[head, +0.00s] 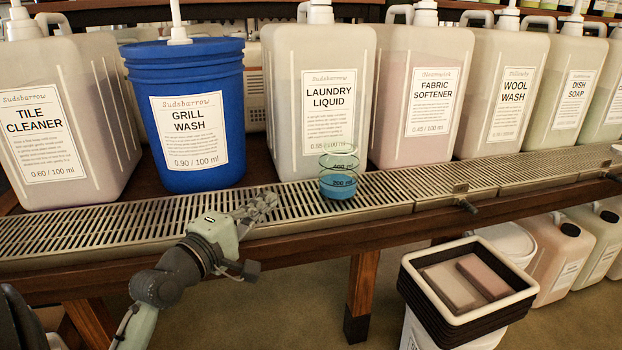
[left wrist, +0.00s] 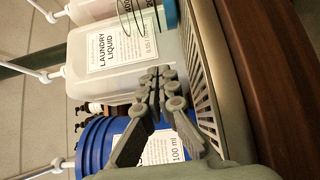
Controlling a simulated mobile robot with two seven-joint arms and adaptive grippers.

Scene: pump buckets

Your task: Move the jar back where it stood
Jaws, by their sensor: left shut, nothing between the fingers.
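The jar (head: 338,180) is clear glass with printed marks and blue liquid in its lower part. In the head view it stands upright on the metal drip grate, in front of the laundry liquid container. It also shows, cut off, at the top of the left wrist view (left wrist: 171,14). My left gripper (head: 270,200) is over the grate, left of the jar and apart from it. Its fingers are shut and empty, with the tips close together in the left wrist view (left wrist: 160,78).
Behind the slotted grate (head: 400,187) stand large pump containers, including tile cleaner (head: 90,90), a blue grill wash bucket (head: 205,75), laundry liquid (head: 290,80) and fabric softener (head: 395,70).

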